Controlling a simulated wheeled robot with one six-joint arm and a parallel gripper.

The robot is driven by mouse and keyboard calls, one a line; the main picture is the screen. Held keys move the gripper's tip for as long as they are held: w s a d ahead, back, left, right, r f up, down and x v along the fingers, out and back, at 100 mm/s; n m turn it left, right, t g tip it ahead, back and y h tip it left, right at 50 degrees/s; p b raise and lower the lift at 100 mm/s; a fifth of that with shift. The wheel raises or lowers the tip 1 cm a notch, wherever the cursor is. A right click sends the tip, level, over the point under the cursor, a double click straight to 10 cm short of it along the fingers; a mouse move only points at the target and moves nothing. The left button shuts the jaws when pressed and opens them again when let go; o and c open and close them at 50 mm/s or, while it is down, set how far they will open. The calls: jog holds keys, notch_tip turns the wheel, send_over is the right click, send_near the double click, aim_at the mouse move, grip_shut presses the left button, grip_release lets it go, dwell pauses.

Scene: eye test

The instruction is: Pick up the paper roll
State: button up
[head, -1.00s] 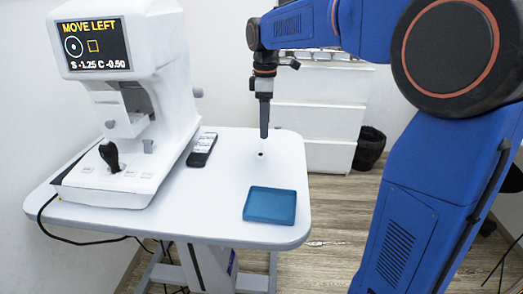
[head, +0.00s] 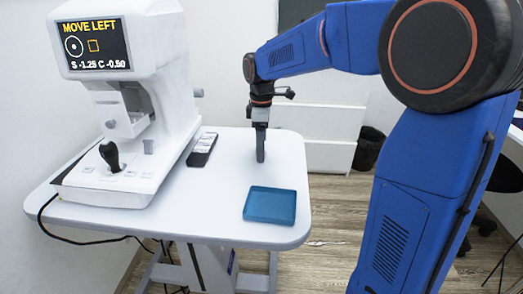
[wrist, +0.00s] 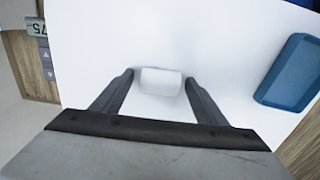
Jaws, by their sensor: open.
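The paper roll (wrist: 160,81) is a small white cylinder lying on the white table, seen in the wrist view. My gripper (wrist: 159,78) is open, with one dark finger on each side of the roll and a gap visible on both sides. In the head view my gripper (head: 261,158) points down over the table, low near its surface. The roll cannot be made out in the head view, where the gripper hides that spot.
A blue tray (head: 270,190) lies near the table's front right corner. A white eye-test machine (head: 125,105) stands on the left of the table (head: 215,222). A dark remote-like device (head: 202,149) lies between the machine and my gripper. A black bin (head: 368,149) stands behind.

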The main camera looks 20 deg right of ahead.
jog(key=c, duration=1.2)
jog(key=shift+r, duration=0.15)
